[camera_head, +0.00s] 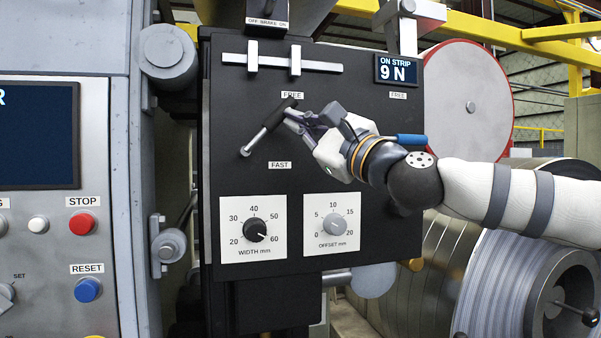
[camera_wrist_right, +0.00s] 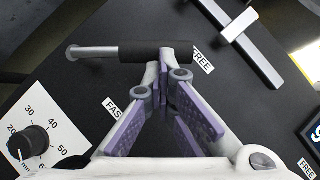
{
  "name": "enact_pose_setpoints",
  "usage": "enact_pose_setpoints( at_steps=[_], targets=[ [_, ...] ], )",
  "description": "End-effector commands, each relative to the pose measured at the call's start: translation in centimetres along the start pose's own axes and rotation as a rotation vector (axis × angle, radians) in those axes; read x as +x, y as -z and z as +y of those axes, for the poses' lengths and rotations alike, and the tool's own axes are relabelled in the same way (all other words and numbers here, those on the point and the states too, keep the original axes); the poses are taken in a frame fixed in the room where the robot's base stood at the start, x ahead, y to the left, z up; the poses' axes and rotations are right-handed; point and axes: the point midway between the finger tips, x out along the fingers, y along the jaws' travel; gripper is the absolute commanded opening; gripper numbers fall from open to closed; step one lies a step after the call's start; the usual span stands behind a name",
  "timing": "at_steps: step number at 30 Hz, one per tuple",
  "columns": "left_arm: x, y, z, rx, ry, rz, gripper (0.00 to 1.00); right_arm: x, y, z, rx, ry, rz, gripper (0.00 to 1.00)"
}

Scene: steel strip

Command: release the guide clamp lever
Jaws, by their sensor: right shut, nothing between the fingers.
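The guide clamp lever (camera_head: 266,127) is a silver rod with a black grip on the black panel. In the head view it slants from its silver end at lower left up to its grip near the upper FREE label (camera_head: 292,95). The FAST label (camera_head: 280,165) is below it. My right gripper (camera_head: 290,116) is shut and empty, its fingertips at the grip's right side. In the wrist view the lever (camera_wrist_right: 120,52) lies across the top, with the shut fingertips (camera_wrist_right: 160,72) against or just beside its grip; contact is unclear. My left gripper is not in view.
A blue handle (camera_head: 411,140) sits behind my right wrist, below a second FREE label (camera_head: 398,96). WIDTH (camera_head: 255,229) and OFFSET (camera_head: 335,225) dials are below. A display (camera_head: 397,70) reads 9 N. A silver rail (camera_head: 282,63) crosses the panel top.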

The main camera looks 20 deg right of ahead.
Motion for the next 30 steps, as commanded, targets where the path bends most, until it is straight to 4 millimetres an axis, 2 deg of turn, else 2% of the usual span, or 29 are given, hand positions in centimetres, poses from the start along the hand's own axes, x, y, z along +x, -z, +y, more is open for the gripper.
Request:
enact_pose_setpoints(
  at_steps=[11,30],
  targets=[
    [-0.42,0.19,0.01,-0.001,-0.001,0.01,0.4,0.61,-0.57,-0.51,0.003,0.007,0.006,0.0],
    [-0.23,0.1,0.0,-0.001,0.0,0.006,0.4,0.67,-0.55,-0.18,0.004,0.003,0.005,0.0]
  ],
)
